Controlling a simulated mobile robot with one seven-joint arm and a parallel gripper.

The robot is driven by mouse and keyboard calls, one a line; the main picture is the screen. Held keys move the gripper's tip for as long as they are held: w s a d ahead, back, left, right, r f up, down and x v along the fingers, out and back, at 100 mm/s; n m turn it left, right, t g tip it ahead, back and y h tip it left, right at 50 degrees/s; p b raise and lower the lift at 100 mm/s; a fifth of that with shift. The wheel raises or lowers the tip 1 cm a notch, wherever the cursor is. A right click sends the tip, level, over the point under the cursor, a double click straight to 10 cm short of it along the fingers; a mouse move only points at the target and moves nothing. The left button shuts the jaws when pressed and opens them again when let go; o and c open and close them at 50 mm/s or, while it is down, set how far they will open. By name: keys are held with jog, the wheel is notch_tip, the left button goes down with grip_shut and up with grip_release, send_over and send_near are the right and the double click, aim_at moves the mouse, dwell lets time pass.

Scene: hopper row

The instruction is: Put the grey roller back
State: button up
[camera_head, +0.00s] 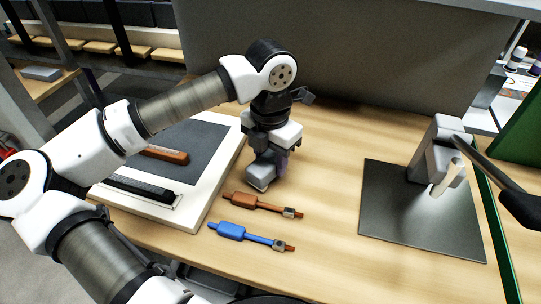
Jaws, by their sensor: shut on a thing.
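My gripper (272,170) points down over the wooden table, just right of the white-framed tray. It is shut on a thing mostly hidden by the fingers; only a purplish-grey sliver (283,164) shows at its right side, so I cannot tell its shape. I cannot make out for certain which thing is the grey roller.
The white-framed tray (205,204) has a dark panel, a brown piece (166,154) and a black piece (138,188). An orange-brown handled tool (243,201) and a blue one (232,231) lie in front of my gripper. The table's middle is clear. A grey wall stands behind.

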aim_at(271, 158)
jog(key=shift+f, duration=0.2)
jog(key=o, duration=1.1)
jog(key=shift+r, duration=0.1)
notch_tip(271, 158, up, 12)
jog(key=shift+r+b, duration=0.15)
jog(key=shift+b, duration=0.4)
